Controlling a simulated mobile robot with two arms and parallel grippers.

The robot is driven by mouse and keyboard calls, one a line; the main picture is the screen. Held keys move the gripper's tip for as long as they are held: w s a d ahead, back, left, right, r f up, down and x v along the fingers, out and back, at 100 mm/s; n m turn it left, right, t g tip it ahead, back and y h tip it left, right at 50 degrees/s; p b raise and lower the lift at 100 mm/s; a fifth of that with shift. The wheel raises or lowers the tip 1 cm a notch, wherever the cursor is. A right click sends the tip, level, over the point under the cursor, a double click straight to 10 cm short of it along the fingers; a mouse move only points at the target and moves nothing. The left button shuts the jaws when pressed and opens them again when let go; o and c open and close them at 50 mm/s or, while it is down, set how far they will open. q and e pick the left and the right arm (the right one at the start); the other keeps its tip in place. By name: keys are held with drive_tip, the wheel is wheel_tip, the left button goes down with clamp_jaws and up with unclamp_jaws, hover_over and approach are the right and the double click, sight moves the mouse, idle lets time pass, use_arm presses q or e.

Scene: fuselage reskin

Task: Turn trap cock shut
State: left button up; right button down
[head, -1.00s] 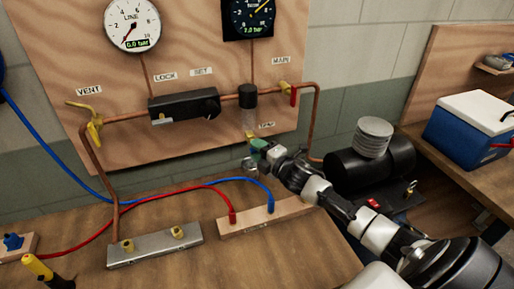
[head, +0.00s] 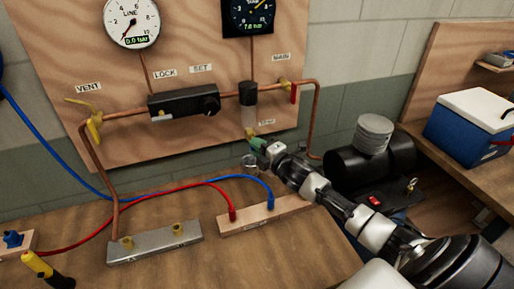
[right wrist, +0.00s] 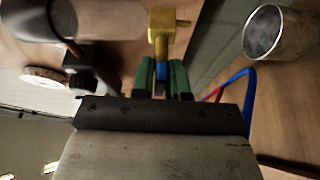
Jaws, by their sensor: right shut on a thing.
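The trap (head: 249,110), a black-topped clear bowl, hangs on the copper pipe at the right of the wooden panel. Its brass trap cock (head: 250,133) is under the bowl, just above my right gripper (head: 258,144). In the right wrist view the brass cock body (right wrist: 162,32) stands ahead of the fingers, and its blue handle (right wrist: 162,71) is between the green fingertips of my right gripper (right wrist: 162,82). The gripper is shut on that handle. The handle is hidden in the head view. My left gripper is not in view.
A metal cup (head: 249,162) stands under the trap, close to my right gripper; it also shows in the right wrist view (right wrist: 278,33). Red (head: 150,206) and blue (head: 215,183) hoses cross the bench. The MAIN valve (head: 292,92) is above right, a black compressor (head: 365,170) at right.

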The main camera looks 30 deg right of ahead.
drive_tip(key=m+b, duration=0.1)
drive_tip(key=m+t+b, duration=0.1)
drive_tip(key=m, duration=0.1)
drive_tip(key=shift+f+m+b, duration=0.25)
drive_tip(key=shift+m+b, duration=0.15)
drive_tip(key=m+t+h+b, duration=0.1)
drive_tip(key=m, duration=0.2)
drive_tip(key=shift+t, duration=0.3)
drive_tip(key=m+h+b, duration=0.1)
drive_tip(key=m, duration=0.2)
drive_tip(key=shift+r+t+b, duration=0.1)
drive_tip(key=shift+t+b, duration=0.2)
drive_tip(key=shift+t, duration=0.1)
drive_tip(key=m+h, duration=0.2)
drive_tip(key=m, duration=0.3)
drive_tip(key=shift+t+b, duration=0.4)
drive_tip(key=shift+m+h, duration=0.95)
drive_tip(key=shift+m, duration=0.8)
drive_tip(key=shift+m+h, duration=0.95)
drive_tip(key=shift+m, duration=0.8)
drive_tip(key=c, duration=1.2)
unclamp_jaws()
drive_tip(key=shift+r, duration=0.1)
